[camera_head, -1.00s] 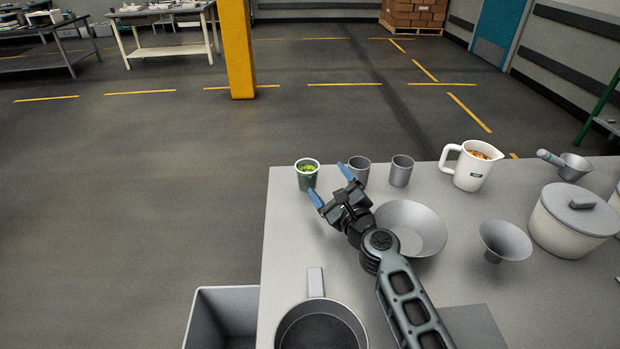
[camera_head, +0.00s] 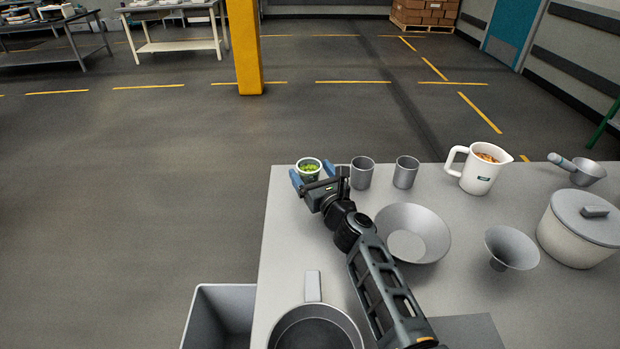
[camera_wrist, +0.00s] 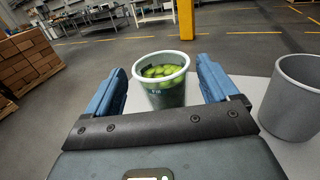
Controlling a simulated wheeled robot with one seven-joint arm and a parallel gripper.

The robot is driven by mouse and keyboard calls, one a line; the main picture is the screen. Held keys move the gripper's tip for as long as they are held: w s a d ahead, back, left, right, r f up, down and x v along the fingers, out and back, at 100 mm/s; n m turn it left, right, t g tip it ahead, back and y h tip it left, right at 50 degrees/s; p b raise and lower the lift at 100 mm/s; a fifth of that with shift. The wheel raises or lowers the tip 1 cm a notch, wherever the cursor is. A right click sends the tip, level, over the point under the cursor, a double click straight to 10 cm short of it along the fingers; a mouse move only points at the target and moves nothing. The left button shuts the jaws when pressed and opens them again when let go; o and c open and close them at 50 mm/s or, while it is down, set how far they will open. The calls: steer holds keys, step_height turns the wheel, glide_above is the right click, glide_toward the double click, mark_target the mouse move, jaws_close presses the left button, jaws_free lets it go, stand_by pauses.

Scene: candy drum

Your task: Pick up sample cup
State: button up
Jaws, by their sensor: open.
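A green cup with a white rim (camera_head: 309,166), filled with green pieces, stands at the table's far left corner. Two plain grey cups stand to its right, the nearer one (camera_head: 361,172) and another (camera_head: 405,172). My gripper (camera_head: 316,174) is open with its blue fingers at the green cup. In the wrist view the green cup (camera_wrist: 163,92) stands upright between the two open fingers, slightly beyond them, and a gap shows on each side. The nearer grey cup (camera_wrist: 292,98) is just right of the right finger. Which cup is the sample cup is not marked legibly.
A white pitcher (camera_head: 477,171), a lidded pot (camera_head: 577,235) and a pan (camera_head: 316,328) share the table. A grey bin (camera_head: 219,309) stands off the left edge.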

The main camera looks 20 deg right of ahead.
mark_target(305, 160)
steer(key=shift+w+r+b, duration=0.2)
steer(key=shift+w+b, duration=0.15)
steer(key=shift+w, duration=1.85)
steer(key=shift+c, duration=0.2)
steer(key=c, duration=1)
steer(key=shift+r, duration=0.1)
